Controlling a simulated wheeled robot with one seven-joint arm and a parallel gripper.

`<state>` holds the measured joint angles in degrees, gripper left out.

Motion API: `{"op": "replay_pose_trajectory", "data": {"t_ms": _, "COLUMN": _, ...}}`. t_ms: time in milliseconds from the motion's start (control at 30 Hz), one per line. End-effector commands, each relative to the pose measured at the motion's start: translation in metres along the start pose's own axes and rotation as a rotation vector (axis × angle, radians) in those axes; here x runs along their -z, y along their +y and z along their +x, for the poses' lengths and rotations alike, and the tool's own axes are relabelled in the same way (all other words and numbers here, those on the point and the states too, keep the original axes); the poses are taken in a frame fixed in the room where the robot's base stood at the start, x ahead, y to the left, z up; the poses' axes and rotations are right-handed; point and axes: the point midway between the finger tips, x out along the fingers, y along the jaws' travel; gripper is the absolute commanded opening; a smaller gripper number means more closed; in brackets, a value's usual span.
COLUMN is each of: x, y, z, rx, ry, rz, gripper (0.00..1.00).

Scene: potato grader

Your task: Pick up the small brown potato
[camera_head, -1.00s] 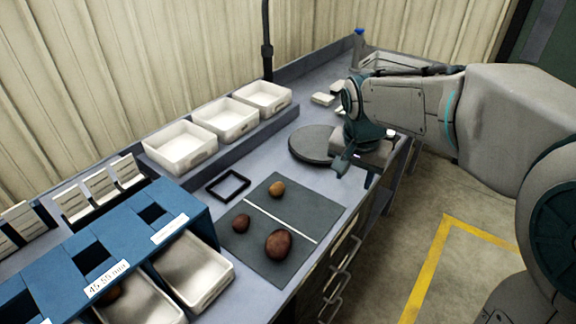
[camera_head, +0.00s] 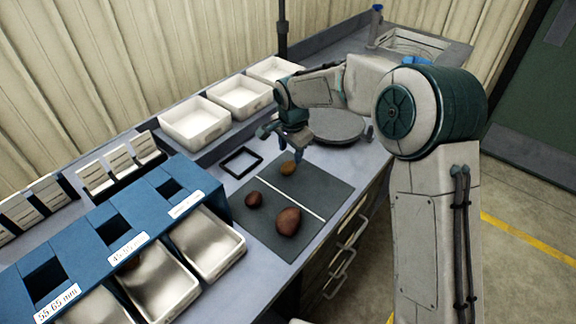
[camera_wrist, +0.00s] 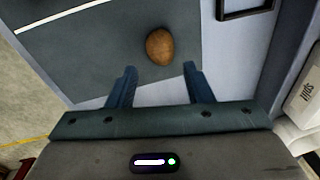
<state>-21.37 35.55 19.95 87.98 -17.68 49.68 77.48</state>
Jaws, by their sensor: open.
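The small brown potato (camera_head: 288,168) lies on the far part of the dark mat (camera_head: 318,186), beyond its white line. It also shows in the wrist view (camera_wrist: 160,46), just past the fingertips and roughly centred between them. My gripper (camera_head: 284,146) is open and empty, above and beside the potato; it does not touch it. Its two blue fingers also show spread apart in the wrist view (camera_wrist: 160,70). A small reddish potato (camera_head: 254,200) and a larger reddish-brown potato (camera_head: 288,221) lie on the nearer side of the line.
A black square frame (camera_head: 240,163) lies left of the mat. White bins (camera_head: 196,125) stand in a row behind. A round grey plate (camera_head: 340,127) sits behind my gripper. A blue grader with labelled openings (camera_head: 110,225) and metal trays (camera_head: 207,243) stands at the left.

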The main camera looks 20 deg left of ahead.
Motion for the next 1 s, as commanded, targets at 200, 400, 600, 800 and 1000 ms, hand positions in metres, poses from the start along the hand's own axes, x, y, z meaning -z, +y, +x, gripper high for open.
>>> {"op": "replay_pose_trajectory", "data": {"t_ms": 200, "x": 0.000, "y": 0.000, "z": 0.017, "rx": 0.000, "ry": -0.001, "rz": -0.001, "gripper": 0.46}}
{"op": "replay_pose_trajectory", "data": {"t_ms": 400, "x": -0.002, "y": -0.001, "z": 0.037, "rx": -0.003, "ry": -0.002, "rz": -0.002, "gripper": 0.46}}
{"op": "replay_pose_trajectory", "data": {"t_ms": 600, "x": -0.003, "y": -0.001, "z": 0.061, "rx": -0.001, "ry": -0.002, "rz": -0.001, "gripper": 0.46}}
{"op": "replay_pose_trajectory", "data": {"t_ms": 800, "x": -0.003, "y": -0.002, "z": 0.068, "rx": 0.002, "ry": 0.000, "rz": -0.001, "gripper": 0.46}}
{"op": "replay_pose_trajectory", "data": {"t_ms": 1000, "x": -0.003, "y": -0.002, "z": 0.068, "rx": 0.002, "ry": 0.000, "rz": -0.001, "gripper": 0.27}}
